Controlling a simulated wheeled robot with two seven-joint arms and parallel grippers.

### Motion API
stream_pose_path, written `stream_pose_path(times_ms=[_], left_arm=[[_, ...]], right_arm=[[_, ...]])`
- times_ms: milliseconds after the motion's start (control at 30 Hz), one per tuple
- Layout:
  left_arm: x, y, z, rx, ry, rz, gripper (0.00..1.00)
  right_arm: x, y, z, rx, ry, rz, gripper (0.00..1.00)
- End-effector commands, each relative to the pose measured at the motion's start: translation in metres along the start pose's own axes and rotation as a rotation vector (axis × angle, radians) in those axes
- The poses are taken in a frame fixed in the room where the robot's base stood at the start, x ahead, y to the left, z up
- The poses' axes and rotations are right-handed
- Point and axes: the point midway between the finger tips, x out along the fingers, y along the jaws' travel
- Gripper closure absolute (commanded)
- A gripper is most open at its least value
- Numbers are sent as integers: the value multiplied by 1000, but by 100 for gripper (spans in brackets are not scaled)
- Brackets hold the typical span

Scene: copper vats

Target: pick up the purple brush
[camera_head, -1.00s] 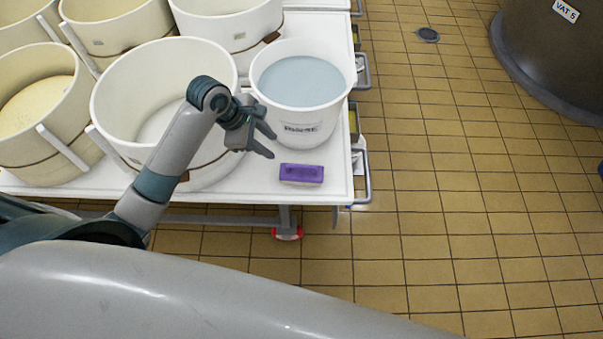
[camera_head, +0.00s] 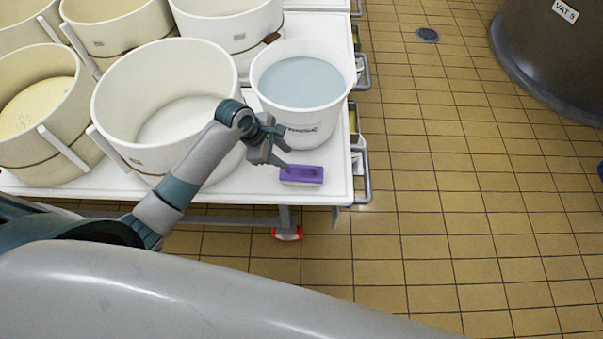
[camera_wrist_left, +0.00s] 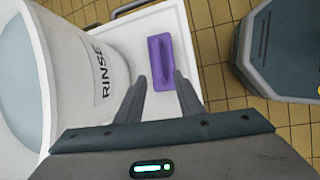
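The purple brush (camera_head: 301,175) lies on the white table (camera_head: 250,186) near its front right corner, just in front of the rinse bucket (camera_head: 303,128). In the left wrist view the brush (camera_wrist_left: 161,60) lies just beyond the fingertips. My left gripper (camera_head: 287,160) is above and beside the brush, its fingers pointing towards it. In the left wrist view the two fingers (camera_wrist_left: 159,78) stand apart with nothing held between them. I cannot tell whether a fingertip touches the brush. My right gripper is not in view.
The white bucket marked RINSE, holding bluish water, stands close behind the brush. Large cream tubs (camera_head: 150,90) fill the table to the left. A metal rail (camera_head: 362,175) runs along the table's right edge. Tiled floor (camera_head: 450,200) lies open to the right.

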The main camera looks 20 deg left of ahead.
Motion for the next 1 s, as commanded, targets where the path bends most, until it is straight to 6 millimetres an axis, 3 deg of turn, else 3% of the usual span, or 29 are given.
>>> stream_pose_path(times_ms=[200,733,1000], left_arm=[[28,1,0,-1,0,1,66],[37,1,0,0,0,1,66],[61,4,2,0,1,0,66]], right_arm=[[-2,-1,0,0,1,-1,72],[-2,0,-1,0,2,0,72],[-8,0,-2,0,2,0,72]])
